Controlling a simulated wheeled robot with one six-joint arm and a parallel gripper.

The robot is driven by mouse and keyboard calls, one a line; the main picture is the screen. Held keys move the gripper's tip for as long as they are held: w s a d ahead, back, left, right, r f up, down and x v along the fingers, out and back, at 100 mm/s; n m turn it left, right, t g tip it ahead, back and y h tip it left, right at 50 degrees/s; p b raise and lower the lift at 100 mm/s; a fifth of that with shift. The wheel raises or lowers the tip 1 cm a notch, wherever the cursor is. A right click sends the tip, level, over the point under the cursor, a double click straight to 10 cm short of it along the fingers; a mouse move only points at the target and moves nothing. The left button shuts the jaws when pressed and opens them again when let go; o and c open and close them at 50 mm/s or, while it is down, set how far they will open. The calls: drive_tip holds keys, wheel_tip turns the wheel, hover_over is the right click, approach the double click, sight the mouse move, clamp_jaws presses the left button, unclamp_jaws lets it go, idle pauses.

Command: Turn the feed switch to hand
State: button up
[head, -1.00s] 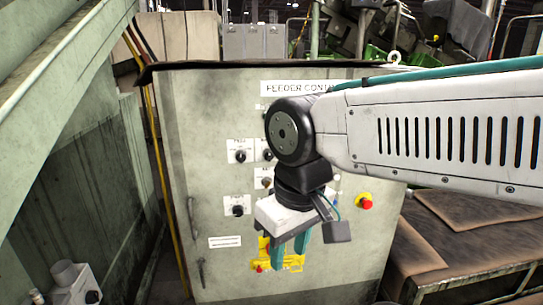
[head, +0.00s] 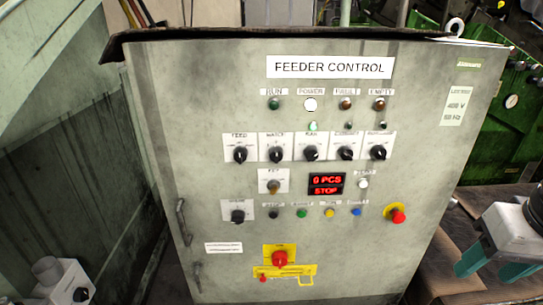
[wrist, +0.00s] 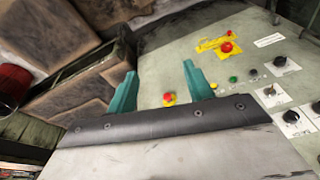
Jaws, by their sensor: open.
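The feed switch (head: 240,154) is a black rotary knob on a white plate, at the left end of a row of several similar knobs on the grey feeder control cabinet (head: 215,100). The label above it reads FEED; its position words and pointer are too small to read surely. My gripper (head: 494,268) is at the lower right of the head view, right of the cabinet front and well away from the switch. In the wrist view my gripper (wrist: 160,72) has its two teal fingers spread, with nothing between them. Which wrist-view knob is the feed switch I cannot tell.
A red emergency stop (head: 397,216) sticks out at the cabinet's lower right. A red and yellow main switch (head: 279,259) sits low in the middle. The display (head: 326,184) reads 0 PCS, STOP. A brown-topped bench (head: 445,210) stands at right. The cabinet front is unobstructed.

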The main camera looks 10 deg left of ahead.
drive_tip(key=w+a+t+y, duration=0.2)
drive_tip(key=w+a+t, duration=0.1)
drive_tip(key=w+a, duration=0.6)
drive_tip(key=m+t+y, duration=0.3)
drive_tip(key=m+t, duration=0.1)
drive_tip(key=t, duration=0.4)
approach(239, 160)
drive_tip(key=w+d+f, duration=0.2)
drive_tip(key=w+d, duration=0.1)
drive_tip(key=w, duration=0.2)
drive_tip(key=s+a+m+t+h, duration=0.2)
drive_tip(key=s+a+m+t, duration=0.1)
drive_tip(key=s+a+t, duration=0.15)
drive_tip(key=x, duration=0.5)
drive_tip(key=f+x, duration=0.1)
drive_tip(key=x, duration=0.1)
drive_tip(key=shift+w+a, duration=0.25)
drive_tip(key=shift+w, duration=0.05)
drive_tip(key=c, duration=1)
